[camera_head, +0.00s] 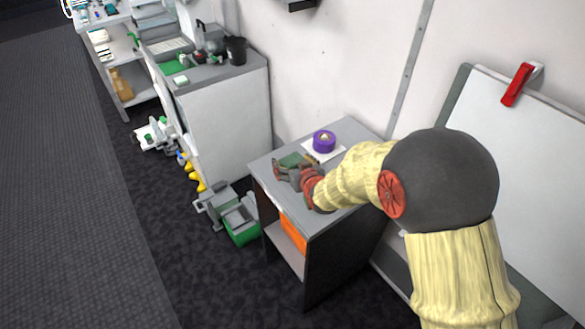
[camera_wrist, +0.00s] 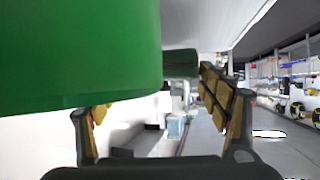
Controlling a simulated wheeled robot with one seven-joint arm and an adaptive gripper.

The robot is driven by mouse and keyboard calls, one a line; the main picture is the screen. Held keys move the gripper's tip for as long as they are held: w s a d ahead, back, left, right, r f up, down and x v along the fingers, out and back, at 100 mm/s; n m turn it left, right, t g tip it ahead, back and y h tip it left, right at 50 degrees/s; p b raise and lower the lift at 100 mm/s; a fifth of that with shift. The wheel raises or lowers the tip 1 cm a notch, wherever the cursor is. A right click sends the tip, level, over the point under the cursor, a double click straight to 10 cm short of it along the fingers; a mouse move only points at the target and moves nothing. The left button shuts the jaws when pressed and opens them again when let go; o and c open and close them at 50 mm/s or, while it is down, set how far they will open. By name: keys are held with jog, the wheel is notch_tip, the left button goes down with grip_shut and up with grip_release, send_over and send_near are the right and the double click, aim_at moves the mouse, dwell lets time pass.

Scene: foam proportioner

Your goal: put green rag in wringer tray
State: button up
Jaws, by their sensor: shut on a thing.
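My gripper (camera_head: 283,173) is over the small grey cabinet top, at its left part. It is shut on the green rag (camera_head: 291,160), which shows as a dull green patch at the fingers in the head view. In the wrist view the rag (camera_wrist: 80,50) is a large flat green shape filling the upper left, in front of the fingers (camera_wrist: 160,115). It hides most of the left finger. I cannot tell whether the rag touches the cabinet top. A grey unit with a green front (camera_head: 241,225) stands on the floor left of the cabinet; I cannot tell for sure whether it is the wringer tray.
The small cabinet (camera_head: 335,215) holds a purple tape roll (camera_head: 324,140) on a white sheet at the back, and an orange thing (camera_head: 294,232) on its shelf. A taller sink cabinet (camera_head: 228,120) stands behind left. Yellow bottles (camera_head: 193,178) line the floor. Open carpet lies left.

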jog(key=shift+f, duration=0.85)
jog(key=shift+f+b, duration=0.25)
jog(key=shift+b, duration=0.05)
jog(key=o, duration=1.2)
jog(key=shift+s, duration=0.1)
jog(key=shift+r, duration=0.1)
